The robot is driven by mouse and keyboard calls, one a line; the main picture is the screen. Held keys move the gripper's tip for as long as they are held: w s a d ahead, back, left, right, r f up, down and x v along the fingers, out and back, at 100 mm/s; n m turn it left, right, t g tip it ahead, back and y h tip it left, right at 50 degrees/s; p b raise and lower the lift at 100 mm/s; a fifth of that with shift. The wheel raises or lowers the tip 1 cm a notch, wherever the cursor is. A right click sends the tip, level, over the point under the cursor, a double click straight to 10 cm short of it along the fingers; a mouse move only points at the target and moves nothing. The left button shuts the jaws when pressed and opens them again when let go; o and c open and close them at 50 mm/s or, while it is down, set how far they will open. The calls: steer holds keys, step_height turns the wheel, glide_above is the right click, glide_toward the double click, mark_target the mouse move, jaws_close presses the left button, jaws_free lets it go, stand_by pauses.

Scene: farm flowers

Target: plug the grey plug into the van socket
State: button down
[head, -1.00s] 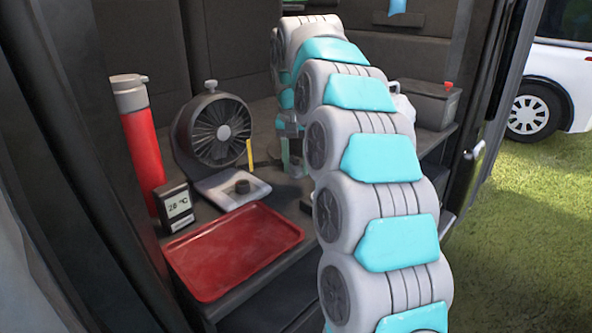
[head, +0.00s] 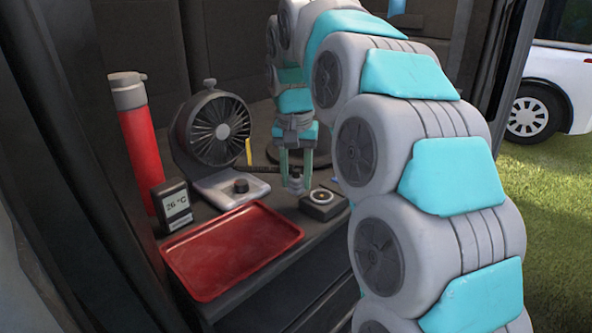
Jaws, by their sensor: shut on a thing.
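My gripper (head: 296,176) points down with its greenish fingers shut on the grey plug (head: 296,184). A dark cable (head: 262,169) runs from the fan side to the plug. The van socket (head: 322,199), a dark box with a round light-ringed face on top, sits on the counter just right of and in front of the plug. The plug appears apart from the socket, to its left and a little behind. The exact height of the plug above the counter is hard to tell.
A desk fan (head: 218,131) on a pale base stands left of my gripper. A red tray (head: 232,250) lies in front. A small display reading 26 °C (head: 174,206) and a red bottle (head: 145,150) stand at the left. My arm covers the counter's right side.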

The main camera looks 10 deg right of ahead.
mark_target(298, 193)
steer(key=s, duration=0.2)
steer(key=s+a, duration=0.1)
steer(key=s, duration=0.4)
steer(key=shift+s+a+r+b, duration=0.15)
steer(key=shift+a+r+b, duration=0.05)
steer(key=shift+r+b, duration=0.15)
